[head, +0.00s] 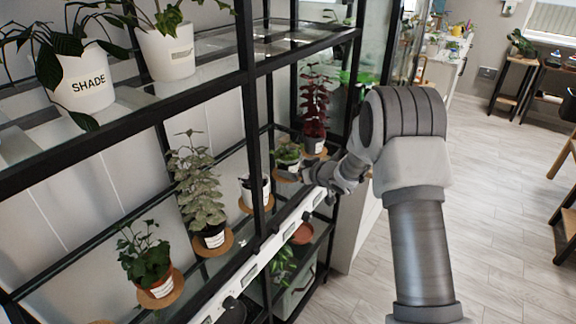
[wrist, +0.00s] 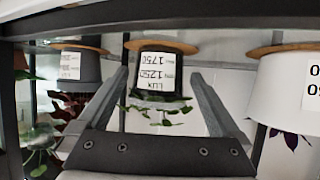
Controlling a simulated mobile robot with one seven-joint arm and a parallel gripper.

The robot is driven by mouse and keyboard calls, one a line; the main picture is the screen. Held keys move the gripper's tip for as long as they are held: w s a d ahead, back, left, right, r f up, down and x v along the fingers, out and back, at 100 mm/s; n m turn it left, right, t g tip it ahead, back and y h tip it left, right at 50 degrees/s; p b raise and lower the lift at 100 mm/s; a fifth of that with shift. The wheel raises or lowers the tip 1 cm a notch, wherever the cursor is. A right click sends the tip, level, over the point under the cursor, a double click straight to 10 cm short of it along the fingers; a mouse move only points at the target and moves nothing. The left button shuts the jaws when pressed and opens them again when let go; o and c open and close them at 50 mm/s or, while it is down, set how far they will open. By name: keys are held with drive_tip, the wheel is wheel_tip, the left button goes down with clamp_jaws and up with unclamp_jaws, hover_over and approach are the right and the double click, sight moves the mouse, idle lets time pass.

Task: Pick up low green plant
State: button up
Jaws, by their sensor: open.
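The low green plant (head: 288,152) sits in a small pot on a round wooden coaster on the middle shelf of the black rack. The wrist view is upside down. There the plant's leaves (wrist: 160,110) hang below its dark pot, which bears a white lux label. My gripper (head: 294,175) is at the shelf's front edge, beside this pot. In the wrist view my gripper (wrist: 160,76) is open, with one finger on each side of the pot and leaves. Nothing is held. I cannot tell whether the fingers touch the pot.
A dark red plant (head: 315,100) stands close behind, and a white-labelled pot (head: 255,190) stands close in front. A black rack post (head: 250,110) and the upper shelf edge (head: 205,103) limit room. Open floor (head: 490,220) lies to the right.

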drive_tip(key=x, duration=0.4)
drive_tip(key=shift+w+a, duration=0.25)
drive_tip(key=shift+w, duration=0.15)
drive_tip(key=c, duration=1.2)
drive_tip(key=shift+r, duration=0.1)
drive_tip(key=shift+c, duration=0.2)
